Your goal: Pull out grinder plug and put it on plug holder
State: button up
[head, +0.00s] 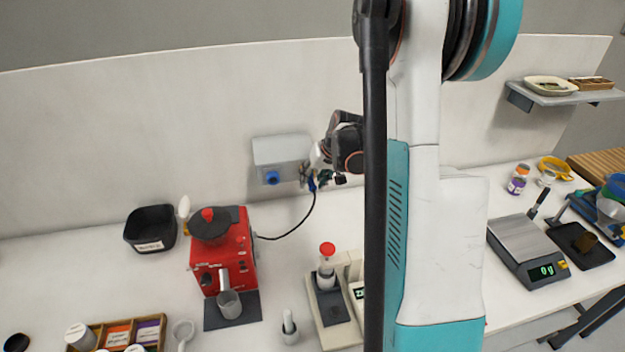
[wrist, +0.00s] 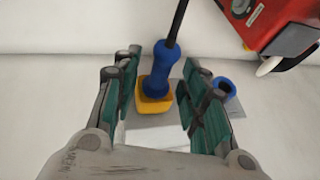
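The grinder plug is a blue grip with a black cord, which in the wrist view (wrist: 161,70) stands in a yellow base (wrist: 155,97) on a pale box. In the head view the plug (head: 312,185) is partly hidden at the right end of the grey wall box (head: 283,150). My gripper (head: 318,178) is at that end of the box. In the wrist view its green-padded fingers (wrist: 158,92) are open on both sides of the plug, with gaps visible. A blue round fitting (head: 272,177) is on the box front; a blue ring shows beside the right finger (wrist: 224,86). I cannot tell which part is the plug holder.
The red grinder (head: 238,252) stands on the table below left, its black cord (head: 300,226) rising to the plug. A black bin (head: 150,229) is at its left. A red-capped device (head: 327,275) and a scale (head: 520,248) stand farther right. The wall is close behind the box.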

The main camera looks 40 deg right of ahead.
jog(key=v, duration=1.1)
jog(key=shift+r, duration=0.15)
